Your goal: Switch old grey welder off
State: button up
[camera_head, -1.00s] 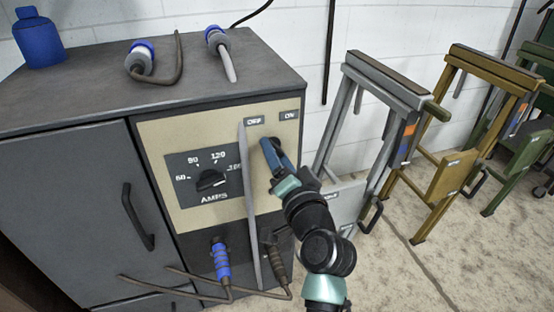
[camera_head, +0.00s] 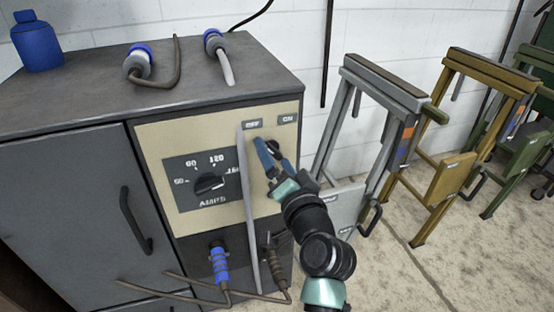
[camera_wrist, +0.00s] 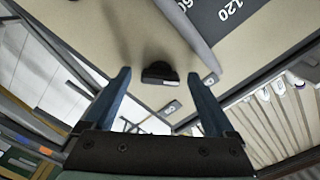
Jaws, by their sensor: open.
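The old grey welder (camera_head: 95,170) is a grey cabinet with a beige panel, standing at the left in the head view. Its panel carries an OFF label (camera_head: 252,124), an ON label (camera_head: 288,118) and an AMPS dial (camera_head: 209,183). A black switch knob (camera_head: 272,147) sits below the labels, partly behind my gripper in the head view. In the wrist view the knob (camera_wrist: 160,74) shows whole, with a pale mark on its edge. My gripper (camera_head: 266,150) is open in front of the panel. In the wrist view the knob lies ahead, between the open fingers (camera_wrist: 163,90), apart from both.
A long grey bar (camera_head: 247,205) stands upright before the panel, just left of my gripper. A blue-collared plug (camera_head: 219,262) and cables hang below. A blue bottle (camera_head: 38,42) stands on top. Grey (camera_head: 385,88) and yellow (camera_head: 490,62) trestle-like frames stand at the right.

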jog(key=p+v, duration=0.2)
jog(key=v, duration=1.1)
jog(key=shift+p, duration=0.3)
